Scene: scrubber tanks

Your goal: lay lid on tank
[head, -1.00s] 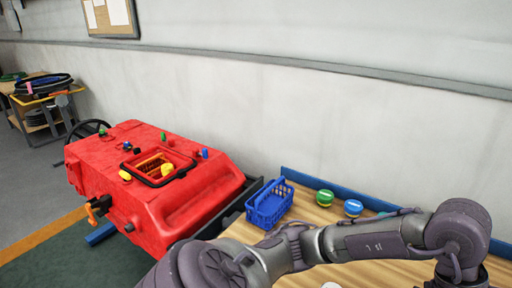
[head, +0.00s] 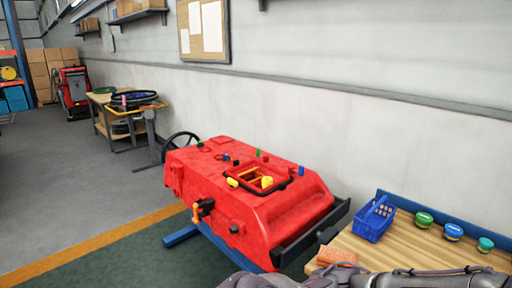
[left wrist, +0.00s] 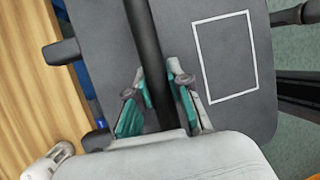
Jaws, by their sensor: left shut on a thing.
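The red scrubber tank (head: 245,210) stands left of the bench in the head view. Its top has a rectangular black-rimmed opening (head: 258,178), with a yellow piece at it. In the left wrist view, a dark grey flat panel, the lid (left wrist: 228,118), has a white rectangle outline and a black raised bar along it. My left gripper (left wrist: 158,82) is shut on this bar, with teal pads on both sides. The lid and left gripper do not show in the head view; only part of an arm shows at the bottom. My right gripper is not in view.
A black steering wheel (head: 180,147) is behind the tank. A cart (head: 130,120) stands farther back. Floor at left is clear.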

